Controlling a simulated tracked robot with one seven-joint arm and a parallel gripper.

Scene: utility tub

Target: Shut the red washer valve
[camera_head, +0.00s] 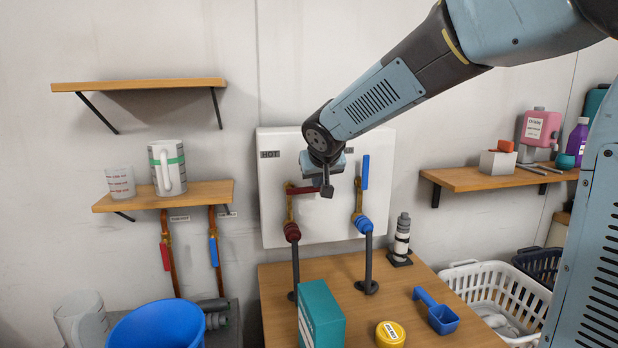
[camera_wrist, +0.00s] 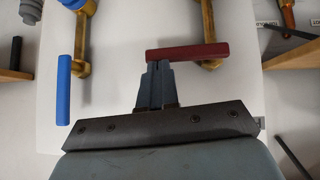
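The red washer valve's lever (camera_head: 302,190) lies sideways, across its brass body (camera_head: 290,209), on the white panel under the HOT label. In the wrist view the red lever (camera_wrist: 190,52) also lies sideways. My gripper (camera_head: 327,190) is in front of the panel at the lever's right end. In the wrist view its fingers (camera_wrist: 156,68) are together, with their tips at the lever's free end. The tips and lever overlap there; I cannot tell whether they touch. Nothing shows between the fingers.
The blue valve's lever (camera_head: 365,172) stands upright close to the right of my gripper. A wooden table (camera_head: 408,283) below holds a teal box (camera_head: 320,316), a yellow tin (camera_head: 390,334) and a blue scoop (camera_head: 437,313). A shelf with pitchers (camera_head: 167,167) is at left.

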